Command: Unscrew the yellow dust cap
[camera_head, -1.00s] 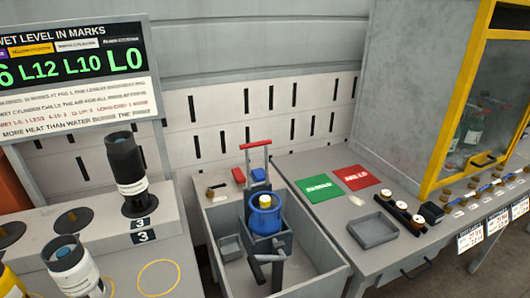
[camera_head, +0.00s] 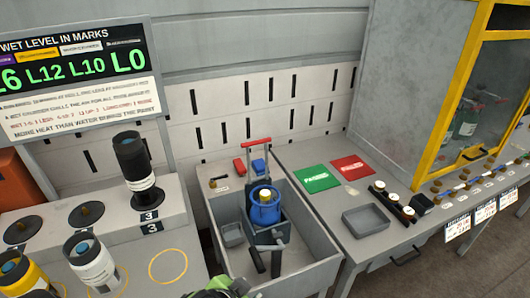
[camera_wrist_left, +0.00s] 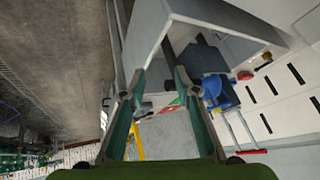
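The yellow dust cap (camera_head: 265,194) sits on top of an upright blue cylinder (camera_head: 265,210). The cylinder stands in a dark holder inside a grey open-topped trough (camera_head: 320,249). In the left wrist view the blue cylinder (camera_wrist_left: 216,93) is to the right of the fingers. My left gripper (camera_wrist_left: 160,88) is open, with nothing between its two fingers, and is apart from the cap and cylinder. A green part of my left arm shows at the bottom edge of the head view. My right gripper is not in view.
A red-handled frame (camera_head: 257,144) stands behind the cylinder, and dark bars lie in front of it. Black-and-white cylinders (camera_head: 137,175) stand on the left bench. A grey tray (camera_head: 366,220) and green (camera_head: 320,178) and red mats lie on the right bench.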

